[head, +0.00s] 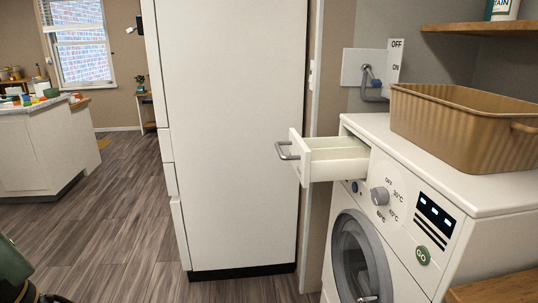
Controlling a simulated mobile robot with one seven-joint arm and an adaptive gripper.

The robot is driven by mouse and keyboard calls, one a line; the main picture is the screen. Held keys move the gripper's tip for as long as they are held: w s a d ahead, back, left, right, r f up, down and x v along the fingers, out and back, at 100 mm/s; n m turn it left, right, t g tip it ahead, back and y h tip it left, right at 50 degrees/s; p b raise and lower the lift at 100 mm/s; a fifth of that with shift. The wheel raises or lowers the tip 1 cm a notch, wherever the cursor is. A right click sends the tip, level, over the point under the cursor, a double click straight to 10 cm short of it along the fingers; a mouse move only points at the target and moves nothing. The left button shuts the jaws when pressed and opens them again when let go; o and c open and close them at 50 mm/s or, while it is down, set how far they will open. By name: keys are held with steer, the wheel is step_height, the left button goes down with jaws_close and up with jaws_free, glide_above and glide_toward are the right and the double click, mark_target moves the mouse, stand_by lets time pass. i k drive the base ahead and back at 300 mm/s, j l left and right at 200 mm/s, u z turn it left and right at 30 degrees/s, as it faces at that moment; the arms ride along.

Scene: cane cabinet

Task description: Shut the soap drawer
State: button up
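The soap drawer (335,160) is pulled out from the upper left of the washing machine's front. It is white, with a grey bar handle (286,151) on its front panel. The washing machine (400,209) is white, with a round glass door (358,258) below the drawer. Part of my arm shows at the lower left edge. My gripper (40,295) seems to be partly in view at the bottom left corner, well apart from the drawer; its fingers are cut off by the frame edge.
A brown ribbed basket (455,125) stands on the machine's top. A tall white cabinet (228,140) stands close to the left of the drawer. Wooden floor (110,220) is clear at left, before a kitchen counter (35,150). A wooden shelf (480,27) is at upper right.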

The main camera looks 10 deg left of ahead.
mark_target(333, 158)
steer(key=i+j+z, duration=0.1)
steer(key=j, duration=0.65)
steer(key=i+j, duration=0.1)
steer(key=j, duration=0.7)
steer(key=z, duration=0.05)
